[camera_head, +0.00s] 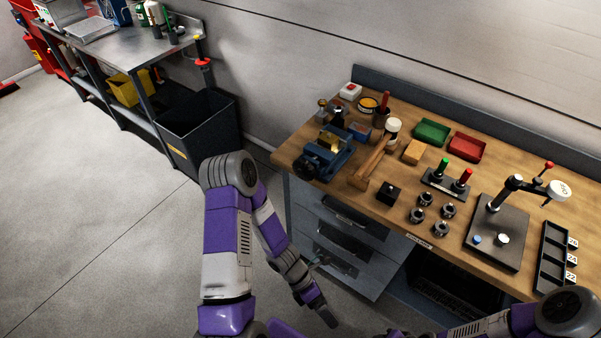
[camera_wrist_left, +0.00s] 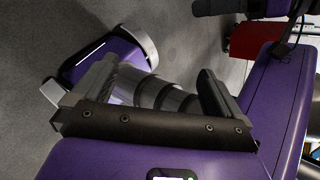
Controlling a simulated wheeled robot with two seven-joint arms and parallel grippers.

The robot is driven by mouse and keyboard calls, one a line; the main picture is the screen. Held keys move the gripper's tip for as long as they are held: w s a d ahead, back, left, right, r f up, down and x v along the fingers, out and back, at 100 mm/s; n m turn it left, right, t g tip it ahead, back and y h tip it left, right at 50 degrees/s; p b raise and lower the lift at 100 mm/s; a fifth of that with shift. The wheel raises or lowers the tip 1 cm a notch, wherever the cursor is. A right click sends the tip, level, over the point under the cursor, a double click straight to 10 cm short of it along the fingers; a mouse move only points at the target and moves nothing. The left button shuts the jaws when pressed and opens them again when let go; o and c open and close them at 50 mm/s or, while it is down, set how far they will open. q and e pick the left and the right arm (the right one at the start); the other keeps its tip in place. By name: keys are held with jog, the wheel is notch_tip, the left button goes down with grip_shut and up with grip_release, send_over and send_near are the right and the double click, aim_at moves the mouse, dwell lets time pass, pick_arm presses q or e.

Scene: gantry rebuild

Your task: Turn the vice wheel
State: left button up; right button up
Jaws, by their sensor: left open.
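The blue vice (camera_head: 335,150) stands at the left front corner of the wooden workbench (camera_head: 395,215). Its dark wheel (camera_head: 307,168) faces the bench's front edge, and a yellowish block shows at its jaws. My left gripper (camera_head: 328,316) hangs low in front of the bench drawers, well below the vice and apart from it. In the left wrist view my left gripper (camera_wrist_left: 155,88) is open, its two fingers apart, with grey and purple parts of my own body behind. The vice does not show there. My right gripper is not in view; only part of that arm shows.
A wooden mallet (camera_head: 370,162) lies right of the vice, with a small black block (camera_head: 388,194) nearby. Green (camera_head: 432,131) and red (camera_head: 467,147) trays stand farther back. A dark bin (camera_head: 202,130) stands left of the bench. Floor between is open.

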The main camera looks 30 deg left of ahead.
pick_arm(q)
jog(key=w+a+r+n+t+h, duration=0.2)
jog(key=w+r+n+t, duration=0.3)
jog(key=w+n, duration=0.55)
jog(key=n+t+y+p, duration=0.2)
jog(key=n+t+y, duration=1.05)
jog(key=n, duration=1.55)
send_near(301, 173)
jog(key=w+a+f+t+h, duration=0.1)
jog(key=w+f+t+h, duration=0.1)
jog(key=w, duration=0.2)
jog(key=shift+m, duration=0.25)
jog(key=w, duration=0.6)
jog(key=shift+w+d, duration=0.2)
jog(key=c, duration=0.7)
jog(key=shift+r, duration=0.1)
